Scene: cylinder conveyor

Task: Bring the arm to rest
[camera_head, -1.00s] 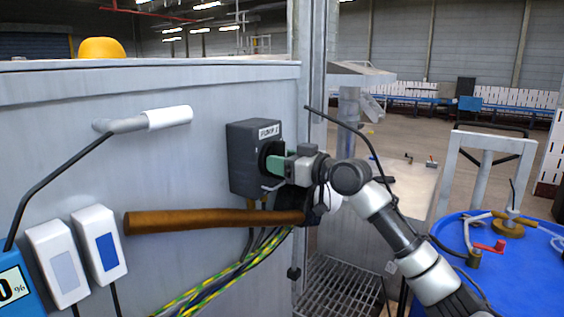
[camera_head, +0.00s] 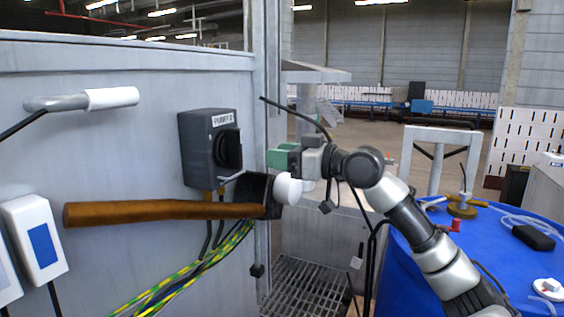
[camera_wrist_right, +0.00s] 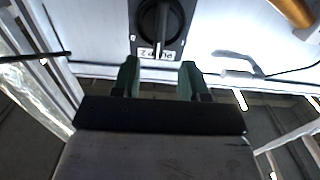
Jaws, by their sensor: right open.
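My right gripper (camera_head: 272,159) has green fingers and is open and empty in the head view. It is to the right of the dark grey pump switch box (camera_head: 200,150) and apart from it. The box has a black rotary knob (camera_head: 230,149). In the right wrist view, the two green fingers of the gripper (camera_wrist_right: 160,78) stand apart with nothing between them. The black knob (camera_wrist_right: 160,22) shows beyond them, its handle in line with the box's label. My left gripper is not in view.
A mallet with a brown handle (camera_head: 150,212) hangs below the box. Striped cables (camera_head: 190,270) run beneath it. A white-gripped handle (camera_head: 110,98) juts from the panel at left. A blue drum (camera_head: 480,245) with items on top stands at right, close to my arm.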

